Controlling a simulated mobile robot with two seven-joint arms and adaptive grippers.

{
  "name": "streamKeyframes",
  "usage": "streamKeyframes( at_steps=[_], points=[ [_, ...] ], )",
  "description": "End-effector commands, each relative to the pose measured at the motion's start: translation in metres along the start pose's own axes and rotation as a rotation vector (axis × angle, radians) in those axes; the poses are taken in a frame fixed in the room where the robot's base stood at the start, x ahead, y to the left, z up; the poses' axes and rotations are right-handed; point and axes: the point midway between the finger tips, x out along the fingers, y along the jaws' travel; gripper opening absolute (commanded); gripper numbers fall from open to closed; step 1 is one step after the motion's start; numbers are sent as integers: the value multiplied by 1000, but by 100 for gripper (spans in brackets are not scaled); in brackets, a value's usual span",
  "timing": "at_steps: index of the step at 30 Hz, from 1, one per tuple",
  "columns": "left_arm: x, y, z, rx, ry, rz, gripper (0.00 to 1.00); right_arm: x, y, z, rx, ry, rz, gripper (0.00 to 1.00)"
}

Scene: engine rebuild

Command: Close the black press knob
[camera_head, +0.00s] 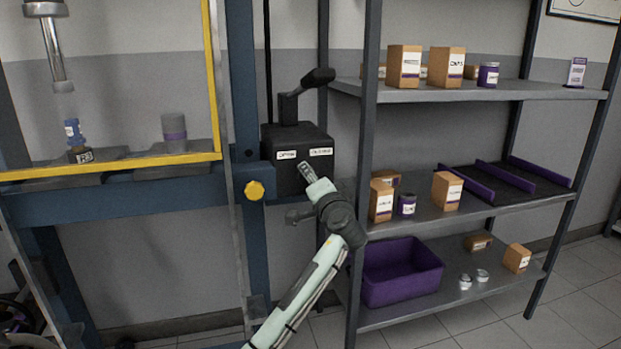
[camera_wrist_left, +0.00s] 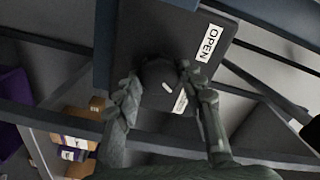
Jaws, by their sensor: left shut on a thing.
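The black press box (camera_head: 284,180) is mounted on the blue frame, with a lever on top and two white labels on its front. In the left wrist view the box (camera_wrist_left: 180,27) shows one label reading OPEN (camera_wrist_left: 210,43) and a second label (camera_wrist_left: 180,103) partly covered. The round black knob (camera_wrist_left: 156,74) sits on the box face with a short white mark beside it. My left gripper (camera_wrist_left: 160,79) has its fingers on either side of the knob, shut on it. In the head view my left gripper (camera_head: 307,172) is at the box front and hides the knob. My right gripper is out of view.
A grey metal shelf (camera_head: 450,95) with cartons and a purple bin (camera_head: 402,275) stands right of the box, near my forearm. A yellow-edged press opening (camera_head: 110,160) is on the left, and a yellow knob (camera_head: 254,190) sits on the blue post.

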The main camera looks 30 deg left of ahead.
Motion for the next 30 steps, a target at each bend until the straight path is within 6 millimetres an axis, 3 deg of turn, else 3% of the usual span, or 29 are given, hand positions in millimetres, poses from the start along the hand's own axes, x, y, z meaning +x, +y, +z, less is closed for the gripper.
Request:
streamKeyframes(
  at_steps=[15,16,21,30],
  points=[
    [0,1,0,24,-1,0,10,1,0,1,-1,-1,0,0],
    [0,0,0,24,-1,0,40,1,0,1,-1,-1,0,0],
    [0,0,0,23,0,0,60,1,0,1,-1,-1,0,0],
    [-2,0,0,21,0,0,60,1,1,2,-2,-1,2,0]
  ],
)
